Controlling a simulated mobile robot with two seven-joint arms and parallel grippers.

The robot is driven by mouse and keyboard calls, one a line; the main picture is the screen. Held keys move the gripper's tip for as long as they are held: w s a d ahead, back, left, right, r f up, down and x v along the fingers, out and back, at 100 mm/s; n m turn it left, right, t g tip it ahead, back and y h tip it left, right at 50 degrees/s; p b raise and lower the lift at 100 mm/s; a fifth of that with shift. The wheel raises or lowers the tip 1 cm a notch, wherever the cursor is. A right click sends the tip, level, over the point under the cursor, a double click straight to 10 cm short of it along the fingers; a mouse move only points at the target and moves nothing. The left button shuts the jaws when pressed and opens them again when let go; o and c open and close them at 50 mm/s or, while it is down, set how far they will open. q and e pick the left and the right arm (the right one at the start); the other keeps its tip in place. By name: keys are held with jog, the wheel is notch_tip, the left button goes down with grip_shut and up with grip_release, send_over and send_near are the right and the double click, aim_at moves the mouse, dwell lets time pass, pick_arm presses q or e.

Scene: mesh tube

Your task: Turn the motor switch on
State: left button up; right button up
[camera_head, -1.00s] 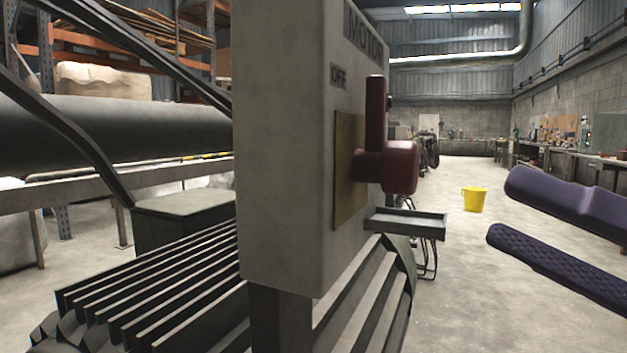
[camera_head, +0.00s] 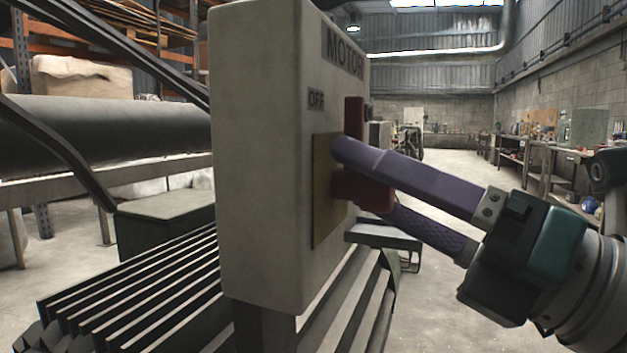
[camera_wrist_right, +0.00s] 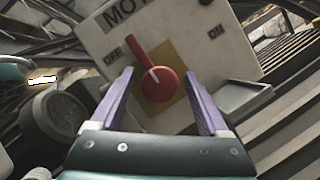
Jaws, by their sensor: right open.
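The motor switch box (camera_head: 270,200) is a pale grey box with a "MOTOR" label (camera_head: 345,58) and an "OFF" label (camera_head: 316,98). Its red switch handle (camera_head: 354,118) sits on a brass plate (camera_head: 324,205). In the right wrist view the red handle (camera_wrist_right: 142,58) points up and left toward "OFF", and the "ON" label (camera_wrist_right: 216,31) is at the right. My right gripper (camera_head: 362,178) is open in front of the switch. In the right wrist view its purple fingers (camera_wrist_right: 162,95) stand either side of the red knob, with gaps showing. My left gripper is not in view.
A grey tray or shelf (camera_head: 385,236) juts out below the box's right side. Ribbed dark metal (camera_head: 140,300) lies below and left. A large dark roller (camera_head: 100,140) is behind at the left. Open floor (camera_head: 460,165) extends beyond at the right.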

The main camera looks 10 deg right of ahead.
jog(key=shift+c, duration=0.3)
grip_shut()
jog(key=shift+r+m+p, duration=0.2)
jog(key=shift+m+p, duration=0.3)
jog(key=shift+p, duration=0.15)
jog(key=m+g+h+p, duration=0.1)
jog(key=m+p, duration=0.4)
jog(key=p, duration=0.2)
jog(key=m+g+h+p, duration=0.1)
jog(key=m+h+p, duration=0.1)
jog(key=m+p, duration=0.2)
jog(key=m+g+h+p, duration=0.1)
jog(key=m+p, duration=0.4)
jog(key=p, duration=0.4)
jog(key=shift+r+m+h+p, duration=0.2)
jog(key=shift+m+h+p, duration=0.1)
jog(key=shift+h+p, duration=0.1)
jog(key=shift+f+m+g+p, duration=0.2)
jog(key=shift+m+g+p, duration=0.3)
jog(key=shift+m+p, duration=0.45)
jog(key=shift+d+f+m+p, duration=0.1)
jog(key=shift+m+p, duration=0.15)
jog(key=shift+p, duration=0.05)
jog(key=shift+f, duration=0.15)
jog(key=shift+c, duration=1.8)
grip_release()
jog(key=o, duration=0.4)
